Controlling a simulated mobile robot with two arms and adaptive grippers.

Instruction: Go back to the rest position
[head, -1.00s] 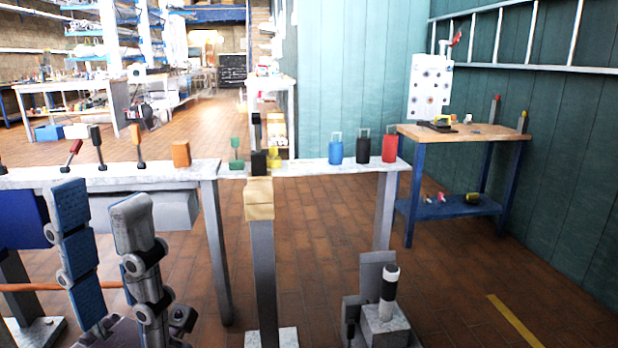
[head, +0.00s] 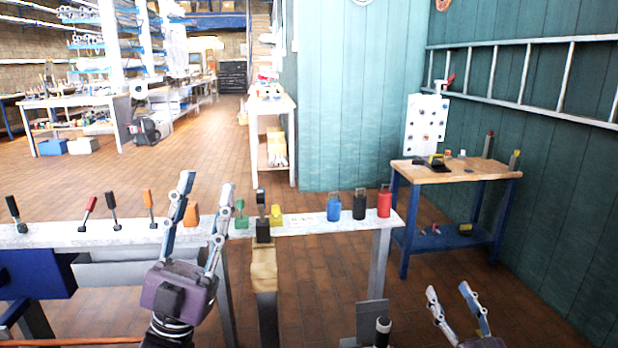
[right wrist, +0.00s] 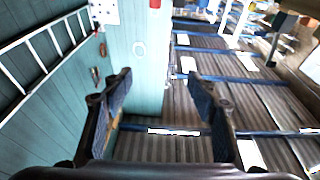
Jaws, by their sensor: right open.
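My left gripper (head: 205,188) points upward in front of the white workbench in the head view. Its two fingers are spread apart with nothing held between them. My right gripper (head: 450,293) is at the bottom right of the head view, low over the brick floor. Its fingers are apart and empty. The right wrist view also shows the right gripper (right wrist: 160,85) with both fingers wide apart and only background between them. The post (head: 265,285) with a tan upper part stands between the two grippers. A black upright piece (head: 262,222) shows above it.
The white bench (head: 120,236) holds several coloured tools and blue, black and red canisters (head: 359,204). A blue table (head: 455,172) with a wooden top stands at right, by the teal wall (head: 370,90). A black-topped cylinder (head: 383,331) is near the bottom edge. Open floor (head: 330,270) lies between.

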